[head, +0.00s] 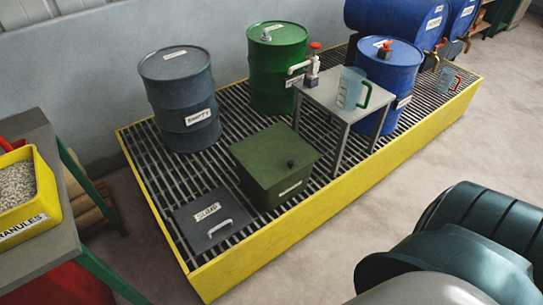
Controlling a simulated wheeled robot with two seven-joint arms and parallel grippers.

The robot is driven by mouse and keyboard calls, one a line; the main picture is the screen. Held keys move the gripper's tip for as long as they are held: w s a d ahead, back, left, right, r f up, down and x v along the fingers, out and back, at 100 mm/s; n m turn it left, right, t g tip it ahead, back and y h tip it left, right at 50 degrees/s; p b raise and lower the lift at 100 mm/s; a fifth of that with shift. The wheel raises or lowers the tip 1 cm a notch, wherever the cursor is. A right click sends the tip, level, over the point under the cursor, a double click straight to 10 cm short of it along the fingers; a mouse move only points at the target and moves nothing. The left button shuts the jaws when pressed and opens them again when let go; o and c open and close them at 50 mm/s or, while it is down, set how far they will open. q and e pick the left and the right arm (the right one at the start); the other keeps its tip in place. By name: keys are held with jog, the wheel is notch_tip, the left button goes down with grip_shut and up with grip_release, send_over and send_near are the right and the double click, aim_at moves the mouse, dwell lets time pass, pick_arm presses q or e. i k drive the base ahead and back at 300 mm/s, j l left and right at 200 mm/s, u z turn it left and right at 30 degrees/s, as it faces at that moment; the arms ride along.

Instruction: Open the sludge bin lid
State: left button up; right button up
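The sludge bin (262,177) is a square dark green box standing on the grating of the yellow-edged platform, near its front middle. A white label is on its front side, too small to read surely. Its flat green lid (268,149) lies shut on top. Neither of my grippers is in view.
A grey SUMP cover (190,218) with a handle lies left of the bin. A grey stand (325,101) with a jug (350,88) is close on the right. Blue-grey (170,95) and green (270,75) drums stand behind. Open floor lies in front of the yellow platform edge (310,200).

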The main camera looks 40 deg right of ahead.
aim_at(276, 153)
jog(key=j+z, duration=0.1)
jog(key=z, duration=1.65)
jog(key=j, duration=0.05)
